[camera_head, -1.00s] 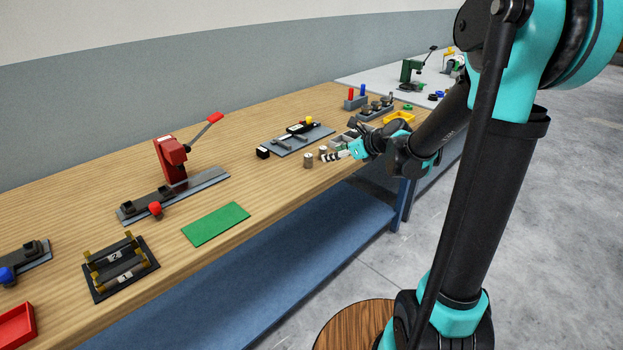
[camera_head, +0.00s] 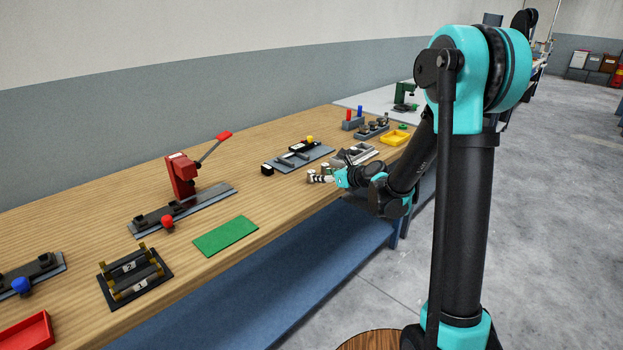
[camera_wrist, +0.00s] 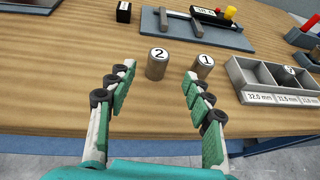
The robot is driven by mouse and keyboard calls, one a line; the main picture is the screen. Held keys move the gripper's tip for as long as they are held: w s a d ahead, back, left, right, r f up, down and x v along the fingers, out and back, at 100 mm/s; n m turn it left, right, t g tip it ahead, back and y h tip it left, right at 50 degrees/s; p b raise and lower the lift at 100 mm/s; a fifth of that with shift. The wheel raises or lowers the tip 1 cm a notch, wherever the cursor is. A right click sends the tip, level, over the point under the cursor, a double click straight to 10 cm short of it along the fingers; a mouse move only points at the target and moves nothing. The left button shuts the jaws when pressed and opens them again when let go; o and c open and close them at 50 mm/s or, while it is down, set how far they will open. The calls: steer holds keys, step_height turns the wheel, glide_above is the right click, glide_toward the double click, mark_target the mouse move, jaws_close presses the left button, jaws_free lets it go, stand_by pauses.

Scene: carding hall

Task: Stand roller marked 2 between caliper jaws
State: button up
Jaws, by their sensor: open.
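The roller marked 2 (camera_wrist: 157,64) is a short grey metal cylinder standing upright on the bench in the wrist view. The roller marked 1 (camera_wrist: 203,66) stands upright to its right. My gripper (camera_wrist: 160,78) is open, its fingers low over the bench. Roller 2 is just ahead of the gap between the fingertips, and roller 1 is beyond the right finger. I cannot tell if anything touches. My gripper (camera_head: 322,178) also shows in the head view.
A black block (camera_wrist: 124,12) stands left of the caliper plate. A grey compartment tray (camera_wrist: 238,78) with size labels is close on the right.

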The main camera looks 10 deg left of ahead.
steer(key=shift+x, duration=3.8)
steer(key=shift+s+a+f, duration=0.1)
steer(key=shift+s+f, duration=0.05)
steer(key=shift+c, duration=0.4)
jaws_close()
